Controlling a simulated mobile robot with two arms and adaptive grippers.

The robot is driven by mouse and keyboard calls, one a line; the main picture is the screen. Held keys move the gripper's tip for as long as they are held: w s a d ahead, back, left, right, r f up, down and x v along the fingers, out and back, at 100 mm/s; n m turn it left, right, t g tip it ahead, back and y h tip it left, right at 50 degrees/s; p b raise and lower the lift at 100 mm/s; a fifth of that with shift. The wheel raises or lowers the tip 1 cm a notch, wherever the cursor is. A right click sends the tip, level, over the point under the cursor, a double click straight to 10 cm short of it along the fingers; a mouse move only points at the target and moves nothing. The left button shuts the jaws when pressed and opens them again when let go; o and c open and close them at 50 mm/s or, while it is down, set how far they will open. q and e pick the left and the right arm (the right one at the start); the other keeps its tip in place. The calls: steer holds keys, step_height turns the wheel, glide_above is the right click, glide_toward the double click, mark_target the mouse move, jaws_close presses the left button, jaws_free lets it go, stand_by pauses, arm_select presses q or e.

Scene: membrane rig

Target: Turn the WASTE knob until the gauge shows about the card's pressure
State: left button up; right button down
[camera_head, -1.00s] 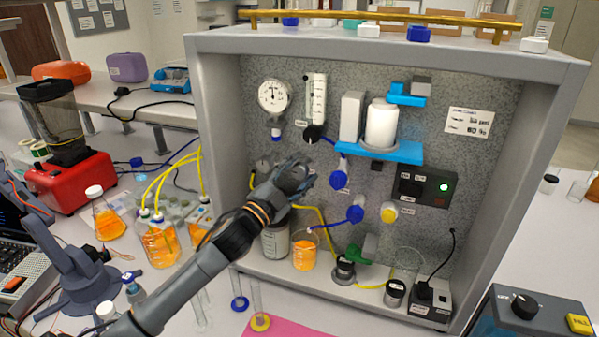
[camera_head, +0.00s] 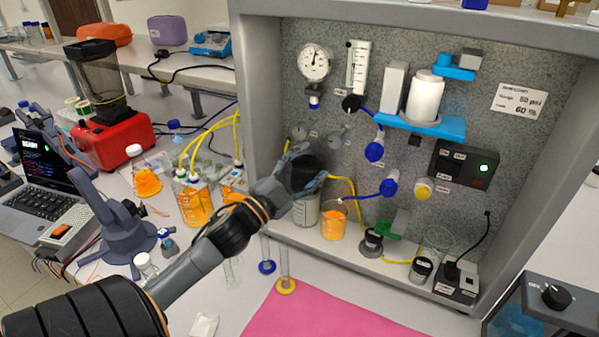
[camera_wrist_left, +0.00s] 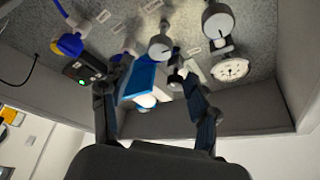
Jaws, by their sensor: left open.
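The round white pressure gauge (camera_head: 314,62) is at the upper left of the panel; its dial is too small to read surely. It also shows in the left wrist view (camera_wrist_left: 231,69). The white card (camera_head: 519,101) at the upper right seems to read 50 psi and a percentage. Two grey knobs, one left (camera_head: 298,132) and one right (camera_head: 338,138), sit below the gauge; their labels are unreadable, so I cannot tell which is WASTE. My left gripper (camera_head: 308,168) is open, just below these knobs and apart from them. In the wrist view the knobs lie beyond its fingers (camera_wrist_left: 155,75).
A flow meter (camera_head: 358,67) with a black knob (camera_head: 351,103) is beside the gauge. A blue shelf (camera_head: 420,126) with a white canister sticks out to the right. Blue fittings and tubes are lower right. A beaker of orange liquid (camera_head: 333,225) stands below the gripper.

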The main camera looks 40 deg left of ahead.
arm_select(q)
steer(key=shift+v, duration=1.4)
steer(key=shift+w, duration=0.1)
stand_by(2.2)
